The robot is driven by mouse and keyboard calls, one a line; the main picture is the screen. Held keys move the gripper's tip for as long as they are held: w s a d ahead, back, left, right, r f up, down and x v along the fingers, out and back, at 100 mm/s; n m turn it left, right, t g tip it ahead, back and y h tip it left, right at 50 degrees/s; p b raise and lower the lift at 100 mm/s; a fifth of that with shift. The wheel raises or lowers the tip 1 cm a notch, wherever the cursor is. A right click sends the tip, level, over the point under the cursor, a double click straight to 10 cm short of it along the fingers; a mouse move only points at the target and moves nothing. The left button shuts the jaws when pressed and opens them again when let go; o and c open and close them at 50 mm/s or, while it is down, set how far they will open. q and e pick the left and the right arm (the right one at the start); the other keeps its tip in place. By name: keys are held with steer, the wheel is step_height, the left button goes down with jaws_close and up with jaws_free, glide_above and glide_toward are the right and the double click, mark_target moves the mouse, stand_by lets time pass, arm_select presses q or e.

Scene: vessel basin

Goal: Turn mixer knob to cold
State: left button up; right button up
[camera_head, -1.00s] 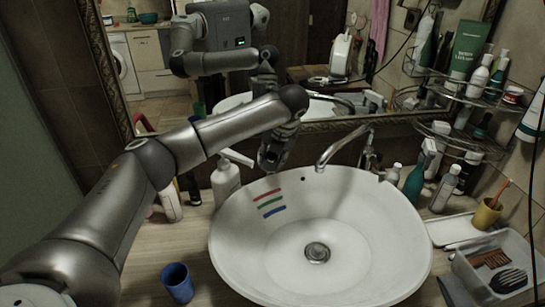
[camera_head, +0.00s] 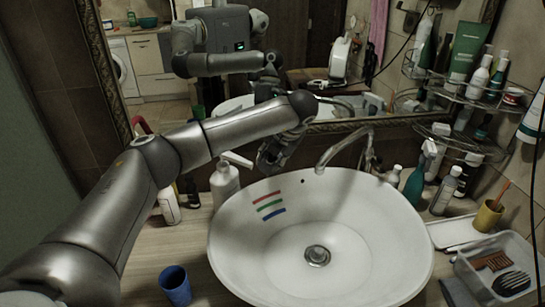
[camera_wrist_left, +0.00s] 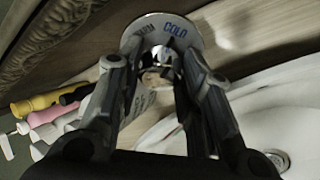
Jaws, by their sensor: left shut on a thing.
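The mixer's round white dial plate (camera_wrist_left: 190,24) shows at the top of the left wrist view, with blue COLD lettering on its right side and fainter lettering to the left. My left gripper (camera_wrist_left: 157,66) has its fingers on both sides of the small knob in front of this plate and is shut on it. The fingers hide most of the knob, and its exact pointing is unclear. In the head view my left gripper (camera_head: 270,160) is behind the basin's back-left rim, hiding the knob. The metal spout (camera_head: 342,148) stands to its right. My right gripper is not in view.
The white basin (camera_head: 350,215) fills the middle. A white pump bottle (camera_head: 225,184) stands close left of the gripper, and a blue cup (camera_head: 176,285) at front left. Bottles and a wire shelf are at right. The mirror behind reflects me.

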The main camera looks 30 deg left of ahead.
arm_select(q)
steer(key=shift+r, duration=0.1)
steer(key=o, duration=1)
steer(key=v, duration=1.2)
